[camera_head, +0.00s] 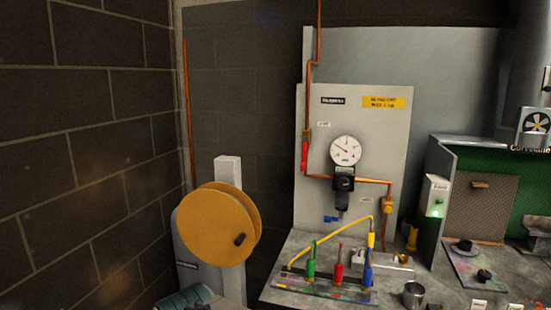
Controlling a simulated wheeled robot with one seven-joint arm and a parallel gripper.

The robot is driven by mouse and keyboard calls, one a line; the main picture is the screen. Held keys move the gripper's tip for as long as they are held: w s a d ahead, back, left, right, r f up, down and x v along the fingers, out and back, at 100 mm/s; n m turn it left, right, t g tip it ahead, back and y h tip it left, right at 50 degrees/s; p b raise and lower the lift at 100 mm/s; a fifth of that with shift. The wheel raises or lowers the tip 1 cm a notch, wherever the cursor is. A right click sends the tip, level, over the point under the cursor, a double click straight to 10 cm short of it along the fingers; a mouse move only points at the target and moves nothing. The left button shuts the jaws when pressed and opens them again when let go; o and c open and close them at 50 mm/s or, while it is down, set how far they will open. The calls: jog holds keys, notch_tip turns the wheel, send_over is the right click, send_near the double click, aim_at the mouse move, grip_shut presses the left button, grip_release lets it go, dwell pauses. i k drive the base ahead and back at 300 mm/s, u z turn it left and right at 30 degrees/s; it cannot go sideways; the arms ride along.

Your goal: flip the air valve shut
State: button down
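The air valve, with a long red lever (304,155), sits on the copper pipe (308,100) at the left side of a pale wall panel (380,130). The red lever hangs downward, roughly in line with the vertical pipe. Below the valve the pipe bends right to a black regulator (343,181) with a round white gauge (345,150) above it. The gauge needle is too small to read exactly. My gripper is not in view, and nothing is seen touching the red lever.
A grey bench (280,293) below the panel carries a rack with green, red and blue tools (338,272) and a metal cup (413,295). A yellow hose (335,229) arches above the rack. A large orange reel (215,223) stands left. The space before the red lever looks clear.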

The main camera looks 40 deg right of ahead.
aim_at(303, 164)
jog(key=z, duration=0.85)
jog(key=i, duration=0.75)
jog(key=z, duration=0.95)
jog(key=i, duration=0.2)
jog(key=z, duration=0.15)
